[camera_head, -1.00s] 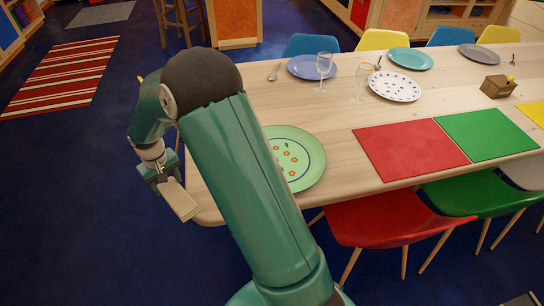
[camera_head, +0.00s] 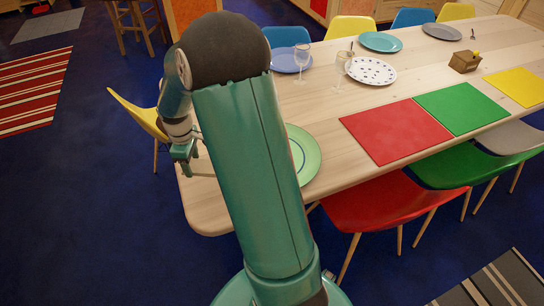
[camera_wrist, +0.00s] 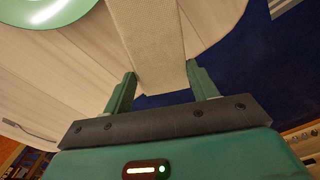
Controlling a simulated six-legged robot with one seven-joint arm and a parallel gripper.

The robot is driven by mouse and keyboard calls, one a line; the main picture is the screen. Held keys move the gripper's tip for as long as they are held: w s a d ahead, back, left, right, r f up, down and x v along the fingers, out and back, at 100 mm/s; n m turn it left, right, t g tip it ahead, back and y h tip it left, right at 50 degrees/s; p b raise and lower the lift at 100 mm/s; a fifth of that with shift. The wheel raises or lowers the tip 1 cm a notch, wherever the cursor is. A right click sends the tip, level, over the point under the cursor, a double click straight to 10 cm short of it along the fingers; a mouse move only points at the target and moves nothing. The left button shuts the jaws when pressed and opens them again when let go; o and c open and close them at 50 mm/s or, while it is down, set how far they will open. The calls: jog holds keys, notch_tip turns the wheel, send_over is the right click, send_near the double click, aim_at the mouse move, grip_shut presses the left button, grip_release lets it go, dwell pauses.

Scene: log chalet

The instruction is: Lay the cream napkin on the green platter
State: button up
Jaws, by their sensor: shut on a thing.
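The cream napkin (camera_wrist: 150,45) is a flat folded strip between the fingers of my gripper (camera_wrist: 160,76) in the wrist view. My gripper (camera_head: 186,156) is shut on it over the near left end of the table, left of the green platter. Only a thin edge of the napkin (camera_head: 203,175) shows in the head view. The green platter (camera_head: 307,156) lies on the table, its left part hidden behind my arm. Its rim also shows at the top left of the wrist view (camera_wrist: 62,14), apart from the napkin.
The wooden table (camera_head: 212,215) also holds a red mat (camera_head: 394,130), a green mat (camera_head: 460,108), a spotted plate (camera_head: 371,71) and wine glasses (camera_head: 303,54). A yellow chair (camera_head: 138,112) stands at the left end; a red chair (camera_head: 375,203) is on the near side.

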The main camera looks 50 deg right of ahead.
jog(key=s+d+r+n, duration=0.2)
jog(key=s+d+n, duration=0.6)
jog(key=s, duration=0.6)
jog(key=s+d+r+n, duration=0.3)
jog(key=s+d+n, duration=0.3)
jog(key=s+d, duration=0.6)
jog(key=w+f, duration=0.6)
jog(key=w, duration=0.1)
jog(key=w+f, duration=0.3)
jog(key=shift+w+a+f, duration=0.2)
jog(key=shift+w+a, duration=0.2)
jog(key=shift+w+f, duration=0.35)
jog(key=shift+f, duration=1.65)
jog(key=o, duration=1)
jog(key=shift+f, duration=0.1)
jog(key=shift+o, duration=0.2)
